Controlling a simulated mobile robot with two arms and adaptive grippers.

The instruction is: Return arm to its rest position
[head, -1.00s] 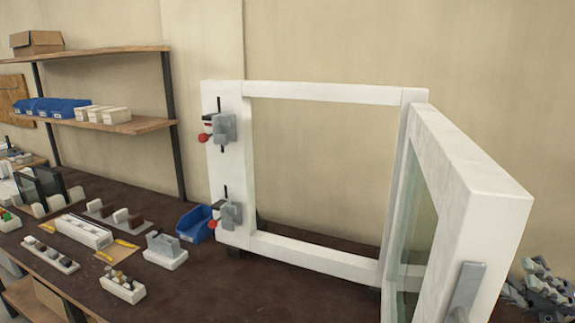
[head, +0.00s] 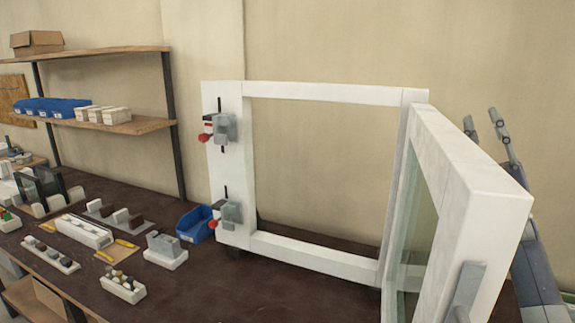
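My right gripper (head: 482,121) shows at the right, pointing up beyond the top edge of the open white sash. Its two fingers stand wide apart with nothing between them. The sash hides the lower part of the gripper, and my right arm shows below it at the right edge. The white window frame (head: 322,93) stands upright on the bench, and its glazed sash (head: 478,178) is swung open towards me with a grey handle (head: 466,292). My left gripper is not in view.
Two grey clamps with red knobs, an upper one (head: 223,128) and a lower one (head: 230,212), sit on the frame's left post. A blue bin (head: 196,223), blocks and trays cover the left of the dark bench (head: 215,285). A shelf (head: 115,123) stands behind. The bench's front middle is clear.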

